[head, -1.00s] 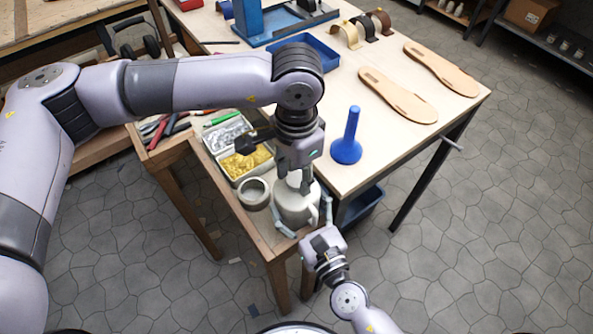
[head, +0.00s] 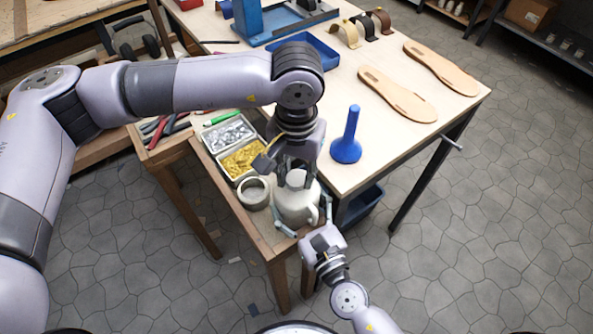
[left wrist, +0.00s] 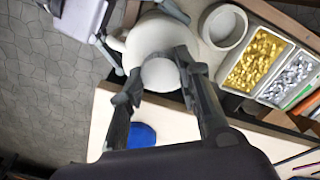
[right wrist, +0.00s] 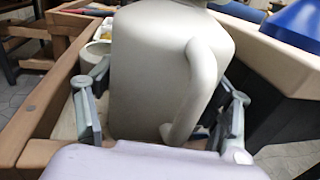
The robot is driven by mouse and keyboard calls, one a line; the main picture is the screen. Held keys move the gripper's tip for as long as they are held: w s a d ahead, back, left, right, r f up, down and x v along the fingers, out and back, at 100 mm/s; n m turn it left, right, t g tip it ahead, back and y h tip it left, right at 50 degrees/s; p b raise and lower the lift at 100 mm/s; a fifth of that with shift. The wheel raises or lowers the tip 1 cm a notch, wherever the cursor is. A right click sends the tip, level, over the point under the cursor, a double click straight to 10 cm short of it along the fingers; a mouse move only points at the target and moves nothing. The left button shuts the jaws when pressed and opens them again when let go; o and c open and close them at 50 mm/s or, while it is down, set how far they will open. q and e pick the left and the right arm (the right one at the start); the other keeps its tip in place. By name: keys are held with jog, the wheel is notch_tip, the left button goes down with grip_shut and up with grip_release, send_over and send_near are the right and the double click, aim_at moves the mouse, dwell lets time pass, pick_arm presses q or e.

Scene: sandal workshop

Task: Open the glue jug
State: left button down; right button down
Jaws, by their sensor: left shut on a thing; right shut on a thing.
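The glue jug (head: 297,208) is a pale grey-white jug with a side handle (right wrist: 203,85), standing upright at the front end of the small wooden side table. Its round pale cap (left wrist: 160,74) sits at the top of the jug. My left gripper (head: 294,172) points down from above, its two fingers on opposite sides of the cap and closed on it. My right gripper (right wrist: 165,115) is low at the jug's near side, one finger on each side of the body, shut on it. The jug hides part of the right fingers' contact.
A small round grey bowl (head: 253,193) stands close left of the jug. Trays of gold (head: 243,158) and silver pieces (head: 226,136) lie behind it. A blue funnel-shaped tool (head: 347,147) stands on the main table to the right, with tan soles (head: 398,95) beyond.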

pick_arm(q)
jog(key=n, duration=1.3)
jog(key=shift+n, duration=0.3)
jog(key=n, duration=0.6)
jog(key=shift+n, duration=0.3)
jog(key=n, duration=0.6)
jog(key=shift+n, duration=0.3)
jog(key=n, duration=0.6)
jog(key=shift+r+n, duration=0.1)
jog(key=shift+n, duration=0.3)
jog(key=n, duration=0.8)
jog(key=shift+n, duration=0.3)
jog(key=n, duration=0.5)
